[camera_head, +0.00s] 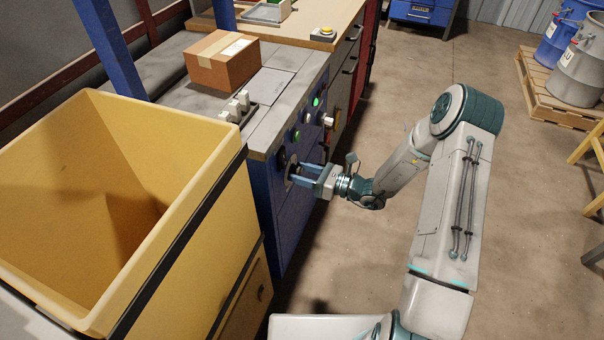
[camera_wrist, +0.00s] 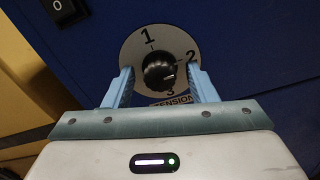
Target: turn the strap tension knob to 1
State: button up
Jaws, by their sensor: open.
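The strap tension knob (camera_wrist: 158,74) is black and ribbed, on a round grey dial plate (camera_wrist: 136,50) marked 1, 2 and 3. A pale mark on the knob points right and slightly down, between 2 and 3. The word "TENSION" shows partly below it. My gripper (camera_wrist: 160,77) is open, with one blue finger on each side of the knob; gaps show between fingers and knob. In the head view my gripper (camera_head: 299,175) reaches the blue front panel, and its fingers largely hide the knob.
A yellow bin (camera_head: 200,165) stands close on the left. A cardboard box (camera_head: 222,62) sits on top.

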jog(key=c, duration=1)
jog(key=shift+n, duration=0.3)
jog(key=n+b, duration=0.1)
jog(key=n, duration=0.3)
jog(key=shift+f+n+b, duration=0.15)
jog(key=shift+n+b, duration=0.15)
jog(key=shift+b, duration=0.05)
jog(key=n+b, duration=0.2)
jog(key=n, duration=0.2)
jog(key=shift+n, duration=0.3)
jog(key=n+b, duration=0.4)
jog(key=n, duration=0.1)
jog(key=shift+f, duration=0.1)
jog(key=shift+n+b, duration=1.2)
jog(key=shift+n, duration=0.3)
jog(key=shift+r, duration=0.2)
